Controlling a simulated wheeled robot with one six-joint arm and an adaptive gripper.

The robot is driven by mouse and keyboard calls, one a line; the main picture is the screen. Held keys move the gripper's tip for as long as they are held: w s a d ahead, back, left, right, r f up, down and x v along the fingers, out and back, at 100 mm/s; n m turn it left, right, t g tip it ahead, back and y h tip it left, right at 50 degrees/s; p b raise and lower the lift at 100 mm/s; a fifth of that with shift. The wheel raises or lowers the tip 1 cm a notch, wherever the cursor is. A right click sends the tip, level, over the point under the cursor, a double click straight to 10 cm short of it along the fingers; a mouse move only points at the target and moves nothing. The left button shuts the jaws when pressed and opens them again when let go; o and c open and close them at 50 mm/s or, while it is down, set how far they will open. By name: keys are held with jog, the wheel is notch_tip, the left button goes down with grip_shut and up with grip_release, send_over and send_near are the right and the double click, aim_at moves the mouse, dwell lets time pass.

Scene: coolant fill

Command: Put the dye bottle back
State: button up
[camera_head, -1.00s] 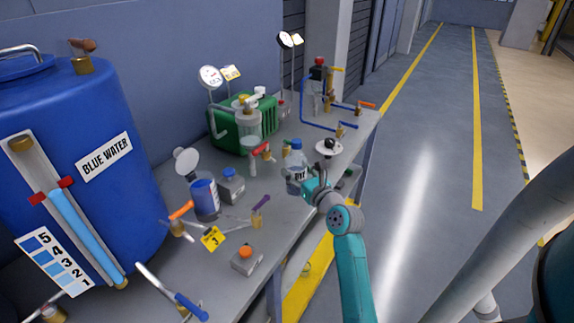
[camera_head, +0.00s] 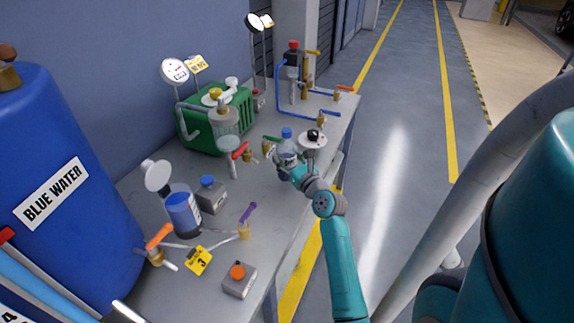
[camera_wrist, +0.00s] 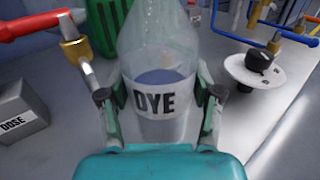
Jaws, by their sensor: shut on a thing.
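The dye bottle (camera_wrist: 158,103) is clear with a white DYE label and dark liquid low inside. My gripper (camera_wrist: 158,98) is shut around it, one finger on each side, and the bottle stands upright. In the head view the dye bottle (camera_head: 287,146) has a blue cap and is near the table's right edge, held by my gripper (camera_head: 287,168). The bottle's base is partly hidden, so I cannot tell whether it touches the table.
A round white plate with a black knob (camera_head: 312,138) is just beyond the bottle. A red-handled valve (camera_head: 240,150) and the green machine (camera_head: 212,118) are to the left.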

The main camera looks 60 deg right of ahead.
aim_at(287, 165)
jog(key=shift+f, duration=1.35)
jog(key=shift+f, duration=0.1)
jog(key=o, duration=1.5)
jog(key=shift+f, duration=0.1)
jog(key=shift+o, duration=0.2)
jog(key=shift+s+a, duration=0.1)
jog(key=shift+s, duration=0.05)
jog(key=v, duration=1.1)
jog(key=shift+s+a, duration=0.15)
jog(key=shift+s, duration=0.2)
